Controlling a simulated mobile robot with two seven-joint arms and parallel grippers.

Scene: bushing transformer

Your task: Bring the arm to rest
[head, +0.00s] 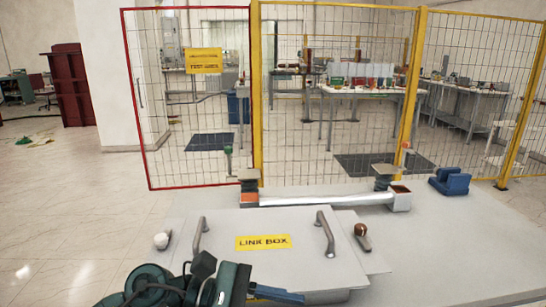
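My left arm, dark green and black, comes in at the bottom edge, left of centre, low in front of the link box. What looks like its gripper (275,293) reaches right over the lower part of the box lid; whether the fingers are open or shut does not show. My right arm and gripper are not in view. The grey link box (290,267) has a flat lid with a yellow "LINK BOX" label and two metal handles, the left handle (200,237) and the right handle (325,232).
A blue block (449,182) sits at right. A wire fence (330,90) with yellow posts stands behind.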

